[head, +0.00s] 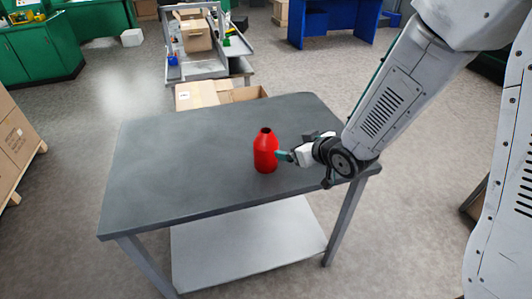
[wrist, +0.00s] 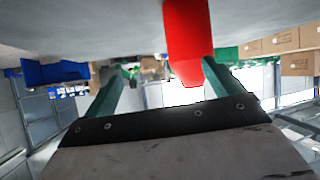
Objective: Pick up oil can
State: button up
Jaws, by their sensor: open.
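The oil can, a red bottle-shaped can with a narrowed dark-topped neck (head: 265,152), stands upright on the grey table (head: 180,165), right of the table's middle. My gripper (head: 294,147) is open, just to the right of the can, with one teal fingertip close to its side. In the wrist view the can (wrist: 187,35) shows upside down ahead of my gripper (wrist: 163,80). It lies nearer the right finger, whose tip overlaps its edge. I cannot tell whether they touch. Nothing is between the fingers at their base.
The tabletop is otherwise clear. A lower shelf (head: 245,245) lies beneath it. An open cardboard box (head: 215,94) stands behind the table's far edge. Beyond is a cart (head: 200,68) with a carton. Stacked cartons (head: 15,145) stand at the left, green cabinets (head: 40,50) behind.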

aim_at(266, 150)
jog(key=a+f, duration=0.1)
jog(key=a+y, duration=0.1)
jog(key=a+f+y, duration=0.1)
jog(key=a, duration=0.1)
jog(key=shift+s+f+n, duration=0.3)
jog(key=shift+n, duration=0.1)
jog(key=shift+w+a+f+y, duration=0.15)
jog(key=shift+a+y, duration=0.1)
jog(key=shift+y, duration=0.05)
jog(key=x, duration=0.7)
jog(key=shift+w+f, duration=0.1)
jog(key=shift+c, duration=0.3)
jog(key=c, duration=1.2)
jog(key=shift+o, duration=0.2)
